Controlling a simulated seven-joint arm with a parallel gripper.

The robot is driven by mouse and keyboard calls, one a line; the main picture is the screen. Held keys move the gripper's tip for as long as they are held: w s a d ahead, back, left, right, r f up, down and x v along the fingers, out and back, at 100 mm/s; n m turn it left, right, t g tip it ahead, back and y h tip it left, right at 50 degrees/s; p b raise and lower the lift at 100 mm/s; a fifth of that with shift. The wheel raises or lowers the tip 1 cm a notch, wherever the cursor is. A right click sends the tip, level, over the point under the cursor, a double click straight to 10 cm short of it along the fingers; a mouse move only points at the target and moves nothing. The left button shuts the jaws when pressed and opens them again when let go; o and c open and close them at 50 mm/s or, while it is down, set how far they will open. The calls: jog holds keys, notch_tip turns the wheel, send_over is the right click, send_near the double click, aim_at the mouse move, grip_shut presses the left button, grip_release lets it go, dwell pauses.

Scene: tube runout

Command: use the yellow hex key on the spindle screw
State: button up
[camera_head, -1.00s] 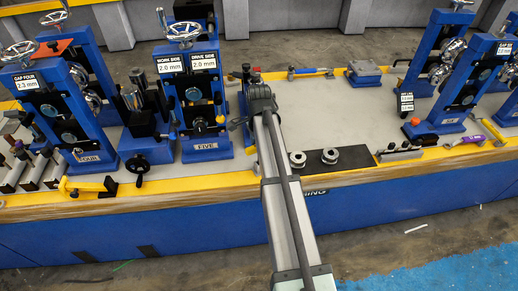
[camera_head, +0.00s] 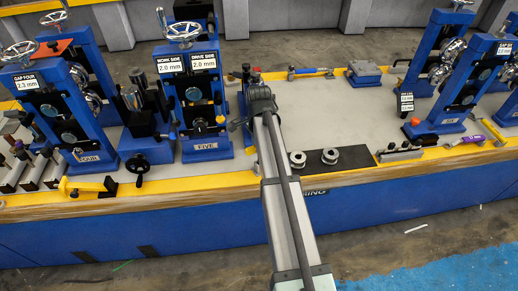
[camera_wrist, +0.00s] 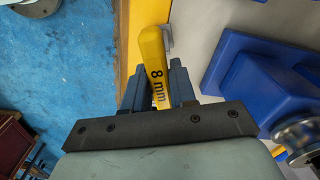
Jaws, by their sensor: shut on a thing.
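My gripper (camera_wrist: 160,88) is shut on a yellow hex key (camera_wrist: 152,50) marked "8 mm", seen in the wrist view. The key's grey metal end shows beyond the handle, over the bench edge. In the head view my arm reaches over the bench beside the stand labelled FIVE (camera_head: 205,147), and the wrist hides the gripper and the key. The FIVE stand is blue, with gauge plates reading 2.0 mm on its work side and drive side. I cannot make out which part is the spindle screw.
The FOUR stand (camera_head: 88,157) is at the left, with a yellow tool (camera_head: 85,187) on the bench edge before it. Two metal rings (camera_head: 330,156) lie on a black mat (camera_head: 345,170) right of my arm. The grey bench top (camera_head: 330,110) behind them is mostly clear.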

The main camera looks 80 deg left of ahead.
grip_shut()
notch_tip(320, 180, up, 11)
jog(key=shift+f, duration=0.2)
dwell(0.4)
jog(key=shift+o, duration=1.6)
grip_release()
grip_shut()
